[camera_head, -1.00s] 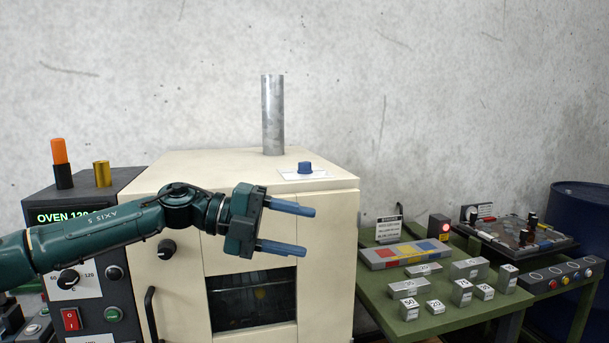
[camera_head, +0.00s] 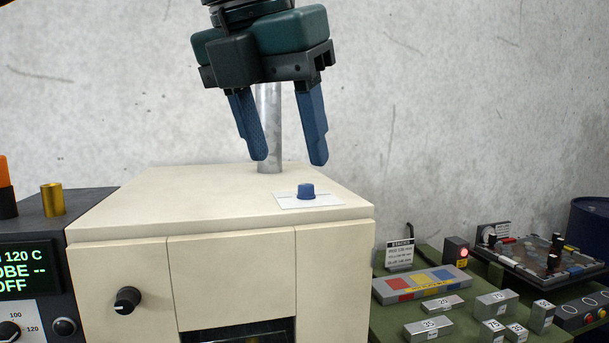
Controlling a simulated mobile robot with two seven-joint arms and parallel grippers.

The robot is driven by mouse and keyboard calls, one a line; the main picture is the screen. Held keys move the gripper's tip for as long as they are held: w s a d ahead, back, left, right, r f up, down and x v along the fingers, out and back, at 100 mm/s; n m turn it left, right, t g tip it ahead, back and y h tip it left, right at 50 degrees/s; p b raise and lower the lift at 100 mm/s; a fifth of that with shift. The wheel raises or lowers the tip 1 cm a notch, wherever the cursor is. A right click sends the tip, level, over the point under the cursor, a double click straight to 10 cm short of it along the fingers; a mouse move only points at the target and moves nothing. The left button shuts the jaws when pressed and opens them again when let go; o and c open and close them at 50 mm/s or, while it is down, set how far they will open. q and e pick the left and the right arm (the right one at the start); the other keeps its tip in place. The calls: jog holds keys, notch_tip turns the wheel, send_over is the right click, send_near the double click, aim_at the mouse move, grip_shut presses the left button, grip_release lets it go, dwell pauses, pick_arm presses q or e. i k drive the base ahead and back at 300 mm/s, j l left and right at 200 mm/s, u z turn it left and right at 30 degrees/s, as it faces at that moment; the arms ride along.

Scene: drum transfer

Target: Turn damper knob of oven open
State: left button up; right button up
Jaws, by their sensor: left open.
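The cream oven (camera_head: 232,254) stands in the middle of the head view. A small blue knob (camera_head: 306,190) sits on a white plate (camera_head: 322,201) on the oven's top, near its right side. A black knob (camera_head: 127,299) is on the oven's front at the left. My left gripper (camera_head: 289,161) is above the oven top with its blue fingers pointing down. It is open and empty, a little above and to the left of the blue knob in the picture, apart from it. My right gripper is not in view.
A metal pipe (camera_head: 268,120) rises from the oven top behind my left gripper. A control box (camera_head: 60,222) with a display stands at the left. A green table (camera_head: 386,322) with labelled metal blocks and a coloured tray stands at the right.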

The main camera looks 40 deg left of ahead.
aim_at(306, 192)
jog(key=i+j, duration=0.75)
jog(key=j, duration=0.05)
